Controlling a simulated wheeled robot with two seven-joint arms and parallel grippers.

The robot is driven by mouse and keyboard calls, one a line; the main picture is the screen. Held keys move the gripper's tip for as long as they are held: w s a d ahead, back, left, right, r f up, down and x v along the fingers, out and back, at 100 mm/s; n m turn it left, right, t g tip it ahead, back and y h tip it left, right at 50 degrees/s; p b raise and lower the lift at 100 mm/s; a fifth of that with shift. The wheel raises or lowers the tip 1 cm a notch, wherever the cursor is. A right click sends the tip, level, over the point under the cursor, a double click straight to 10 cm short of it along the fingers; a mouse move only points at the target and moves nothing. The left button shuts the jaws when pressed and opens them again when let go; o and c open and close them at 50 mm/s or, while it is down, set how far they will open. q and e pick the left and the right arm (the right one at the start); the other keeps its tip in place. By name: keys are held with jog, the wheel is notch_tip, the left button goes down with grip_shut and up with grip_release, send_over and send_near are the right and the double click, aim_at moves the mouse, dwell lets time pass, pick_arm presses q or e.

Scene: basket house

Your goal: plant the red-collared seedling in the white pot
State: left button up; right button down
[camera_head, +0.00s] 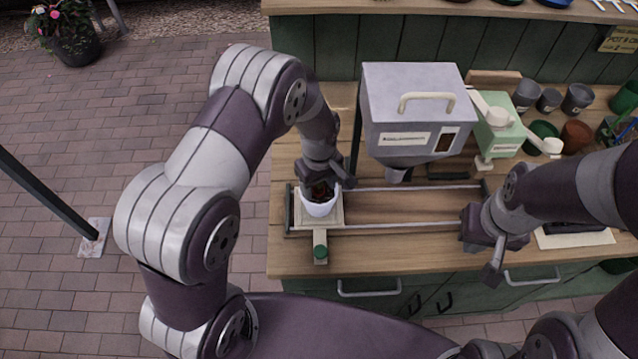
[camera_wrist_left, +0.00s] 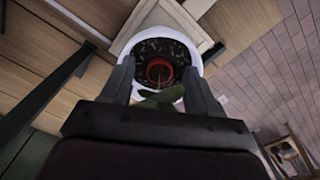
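The white pot (camera_head: 319,207) stands upright on a square tray at the left end of a railed track on the bench, with dark soil in it. In the left wrist view the pot (camera_wrist_left: 197,38) shows a red collar (camera_wrist_left: 160,69) in the middle of its soil. Green leaves (camera_wrist_left: 158,98) show between my left gripper's fingers. My left gripper (camera_wrist_left: 163,88) is right over the pot, its fingers well apart and not pressing on the seedling; it also shows in the head view (camera_head: 327,188). My right gripper (camera_head: 493,270) hangs over the bench's right front; its opening is unclear.
A grey hopper (camera_head: 410,115) stands behind the track, its spout over the rails (camera_head: 420,188). A pale green container (camera_head: 503,130) and several small pots (camera_head: 577,98) stand at the back right. The track's middle is clear.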

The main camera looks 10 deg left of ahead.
pick_arm(q)
notch_tip(320, 180, up, 13)
jog(key=b, duration=0.2)
jog(key=shift+f+b, duration=0.15)
jog(key=shift+b, duration=0.15)
dwell(0.4)
jog(key=s+a+m, duration=0.3)
jog(key=s+m, duration=0.1)
jog(key=s, duration=0.3)
jog(key=s+a+m+t, duration=0.1)
jog(key=s+a+m, duration=0.2)
jog(key=s+m, duration=0.2)
jog(key=shift+s+f, duration=0.3)
jog(key=shift+s, duration=0.55)
